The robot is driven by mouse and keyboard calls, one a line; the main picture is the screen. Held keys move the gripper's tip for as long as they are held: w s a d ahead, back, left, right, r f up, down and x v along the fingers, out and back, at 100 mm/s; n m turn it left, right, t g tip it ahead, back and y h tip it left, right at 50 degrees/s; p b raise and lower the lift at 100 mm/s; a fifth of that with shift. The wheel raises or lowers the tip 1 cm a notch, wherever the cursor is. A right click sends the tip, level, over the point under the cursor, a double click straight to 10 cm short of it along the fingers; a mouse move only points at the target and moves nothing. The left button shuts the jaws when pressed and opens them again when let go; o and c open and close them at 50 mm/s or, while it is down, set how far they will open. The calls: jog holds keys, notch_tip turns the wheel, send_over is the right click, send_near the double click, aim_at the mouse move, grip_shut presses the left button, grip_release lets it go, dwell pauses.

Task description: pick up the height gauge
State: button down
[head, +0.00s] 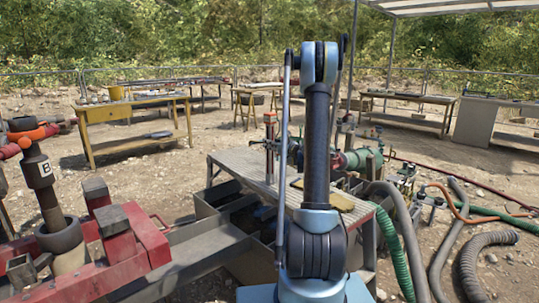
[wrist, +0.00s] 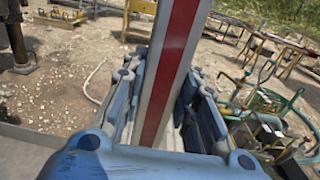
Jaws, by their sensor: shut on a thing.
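The height gauge (wrist: 172,70) is a long bar with red and white stripes running lengthwise. In the wrist view it runs between the two blue-grey fingers of my gripper (wrist: 163,105), which is shut on it. In the head view the gauge (head: 270,150) shows as a thin upright post just left of my arm. Its lower end is close to the grey metal table; I cannot tell whether it touches. My arm hides most of my gripper in the head view.
The grey table (head: 238,165) has a yellowish flat piece (head: 340,201) on it. Red machinery (head: 115,235) stands at the left. Green valves (head: 358,160) and hoses (head: 478,262) crowd the right. A yellow workbench (head: 135,112) stands behind on open dirt ground.

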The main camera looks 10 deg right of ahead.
aim_at(272, 124)
jog(key=shift+r, duration=0.1)
notch_tip(272, 124, up, 10)
jog(key=shift+f, duration=0.1)
dwell(0.4)
dwell(1.1)
